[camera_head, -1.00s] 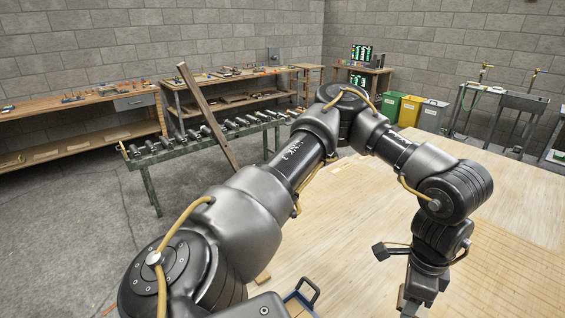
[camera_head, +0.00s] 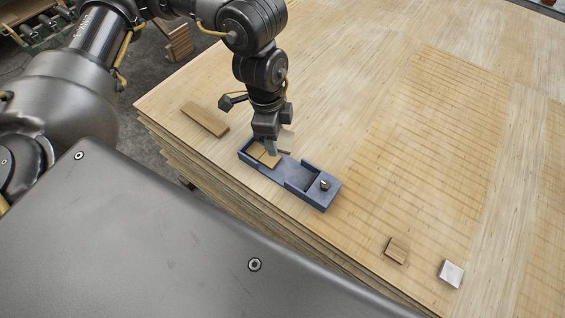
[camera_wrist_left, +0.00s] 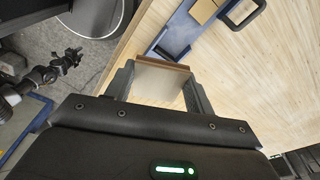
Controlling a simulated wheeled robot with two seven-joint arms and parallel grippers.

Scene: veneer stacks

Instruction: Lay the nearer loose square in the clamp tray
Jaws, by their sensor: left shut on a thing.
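The blue clamp tray (camera_head: 313,200) lies near the edge of the veneer stack, and a tan square (camera_head: 267,160) lies in its left part. My left gripper (camera_head: 269,147) points down over that end of the tray. In the left wrist view its fingers (camera_wrist_left: 160,88) are shut on a pale square with a brown edge (camera_wrist_left: 158,82). In the head view the held square is mostly hidden by the fingers. The wrist view also shows the tray (camera_wrist_left: 182,28) and a tan square (camera_wrist_left: 205,10) in it, apart from the held one. My right gripper is not in view.
A brown wooden strip (camera_head: 205,118) lies left of the tray. A small brown block (camera_head: 396,250) and a pale silvery block (camera_head: 451,273) lie at the lower right. The wide veneer top (camera_head: 400,130) between is clear.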

